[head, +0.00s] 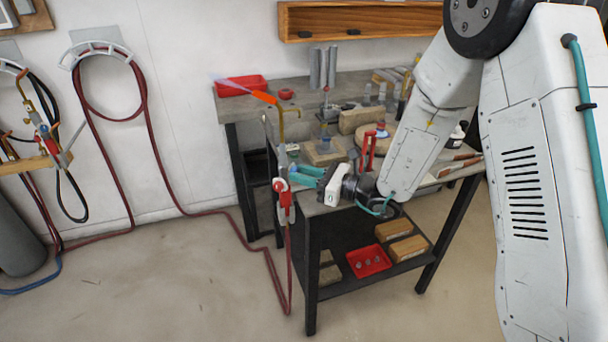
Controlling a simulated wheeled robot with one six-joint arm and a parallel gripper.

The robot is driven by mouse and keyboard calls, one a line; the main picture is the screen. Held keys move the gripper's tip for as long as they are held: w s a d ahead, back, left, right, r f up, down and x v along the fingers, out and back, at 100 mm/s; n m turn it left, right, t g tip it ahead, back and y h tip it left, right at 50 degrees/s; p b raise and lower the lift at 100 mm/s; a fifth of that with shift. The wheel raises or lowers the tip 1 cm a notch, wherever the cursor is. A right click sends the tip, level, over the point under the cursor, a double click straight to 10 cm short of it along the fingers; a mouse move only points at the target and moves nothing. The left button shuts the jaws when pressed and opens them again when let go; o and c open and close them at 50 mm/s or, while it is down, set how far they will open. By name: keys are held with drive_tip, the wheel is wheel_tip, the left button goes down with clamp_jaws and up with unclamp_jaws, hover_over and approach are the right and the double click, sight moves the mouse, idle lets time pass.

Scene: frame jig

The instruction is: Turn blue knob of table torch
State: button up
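The table torch (282,158) stands upright at the table's left front corner. I cannot clearly make out the blue knob. My gripper (291,173) reaches in from the right, its teal fingers pointing left close beside the torch body. A small gap shows between the fingers; I see nothing held. Whether the tips touch the torch I cannot tell.
The workbench (343,213) is crowded with blocks, a red clamp (369,152) and bottles. A red tray (241,86) stands behind the flame. The lower shelf holds wooden blocks and a red tray (368,261). A red hose (267,257) runs across the floor, left of the table.

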idle(0.3)
drive_tip(key=m, duration=1.2)
drive_tip(key=shift+m+t, duration=0.3)
drive_tip(key=shift+s, duration=0.1)
idle(0.3)
drive_tip(key=o, duration=1)
